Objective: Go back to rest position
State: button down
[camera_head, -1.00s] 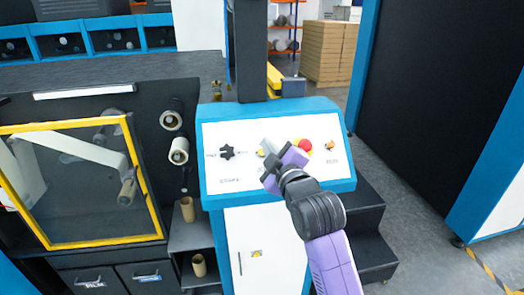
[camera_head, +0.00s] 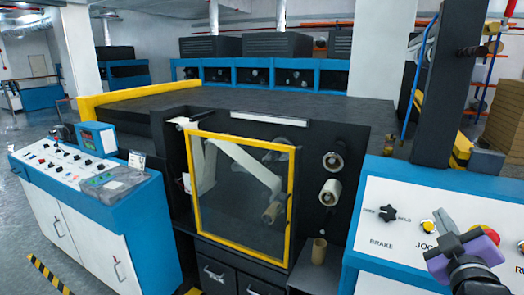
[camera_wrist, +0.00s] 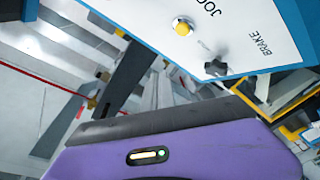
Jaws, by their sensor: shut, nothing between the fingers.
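My gripper (camera_head: 447,232) is at the lower right of the head view, in front of the white control panel (camera_head: 388,192) with its blue frame. It is shut and empty, with grey fingers and a purple body. A yellow button (camera_head: 427,226), a red button (camera_head: 484,236) partly hidden by my gripper, and a black star knob (camera_head: 387,214) are on the panel. The wrist view shows the yellow button (camera_wrist: 183,26), the knob (camera_wrist: 216,67) and my purple casing across the bottom. I cannot tell the exact gap between gripper and panel.
A yellow-framed machine window (camera_head: 240,195) stands in the middle, with paper rolls (camera_head: 331,192) on its right. A button console (camera_head: 75,170) stands at the left. A dark upright post (camera_head: 440,100) rises behind the panel. Grey floor (camera_head: 20,250) shows at the far left.

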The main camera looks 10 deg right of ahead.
jog(key=s+a+f+m+t+y+b, duration=0.1)
jog(key=s+a+f+m+y, duration=0.15)
jog(key=s+a+f, duration=0.5)
jog(key=s+a+f+m+t+y+b, duration=0.1)
jog(key=s+a+f+m+t+b, duration=0.15)
jog(key=s+a+f, duration=0.45)
jog(key=s+a+f+g+y+b, duration=0.1)
jog(key=s+a+f, duration=0.3)
jog(key=s, duration=0.8)
jog(key=s+a+f+g+y+b, duration=0.1)
jog(key=s+a+f+g+y, duration=0.2)
jog(key=s, duration=0.8)
notch_tip(320, 180, down, 3)
jog(key=shift+s+a+f+g+y, duration=0.1)
jog(key=shift+s+a+g+y, duration=0.3)
jog(key=shift+a+g, duration=0.6)
jog(key=shift+a+t, duration=0.2)
jog(key=shift+t, duration=0.05)
